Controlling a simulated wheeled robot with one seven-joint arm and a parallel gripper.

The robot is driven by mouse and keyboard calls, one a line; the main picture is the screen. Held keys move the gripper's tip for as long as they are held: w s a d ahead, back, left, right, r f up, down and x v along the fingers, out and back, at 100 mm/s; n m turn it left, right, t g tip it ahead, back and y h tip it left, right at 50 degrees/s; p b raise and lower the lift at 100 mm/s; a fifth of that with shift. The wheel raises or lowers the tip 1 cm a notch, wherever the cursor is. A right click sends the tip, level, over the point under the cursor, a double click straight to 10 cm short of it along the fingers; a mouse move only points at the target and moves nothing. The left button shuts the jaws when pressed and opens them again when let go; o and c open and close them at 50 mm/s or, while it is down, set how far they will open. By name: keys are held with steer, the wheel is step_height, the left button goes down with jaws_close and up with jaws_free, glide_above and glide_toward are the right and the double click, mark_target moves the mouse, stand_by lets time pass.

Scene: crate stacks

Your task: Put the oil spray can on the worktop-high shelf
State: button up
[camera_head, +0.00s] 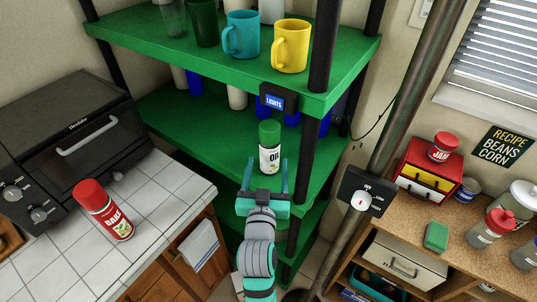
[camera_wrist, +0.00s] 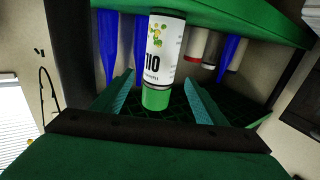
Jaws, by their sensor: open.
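The oil spray can (camera_head: 269,158), white with a green cap and an "OIL" label, stands upright near the front edge of the middle green shelf (camera_head: 190,130), below the shelf with the mugs. My gripper (camera_head: 268,163) is open, its two teal fingers spread on either side of the can's lower part in the head view. The wrist view is upside down; there the can (camera_wrist: 165,55) shows between the open fingers (camera_wrist: 160,82). I see no clear contact between fingers and can. The can's base is partly hidden in the head view.
Blue and white items (camera_wrist: 232,50) stand behind the can. A dark post (camera_head: 322,50) rises to its right. A teal mug (camera_head: 241,35) and a yellow mug (camera_head: 291,46) stand above.

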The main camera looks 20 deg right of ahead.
steer(key=s+a+f+n+y, duration=0.25)
steer(key=s+a+f, duration=0.4)
steer(key=s, duration=0.35)
steer(key=s+a+f+n+y, duration=0.1)
steer(key=s+a+f+y, duration=0.3)
steer(key=s+f, duration=0.45)
steer(key=s+a, duration=0.2)
steer(key=s, duration=0.7)
steer(key=s+a+f+n+g, duration=0.1)
steer(key=s+a, duration=0.2)
steer(key=s, duration=0.6)
steer(key=shift+s+a+f, duration=0.25)
steer(key=shift+s+a, duration=0.1)
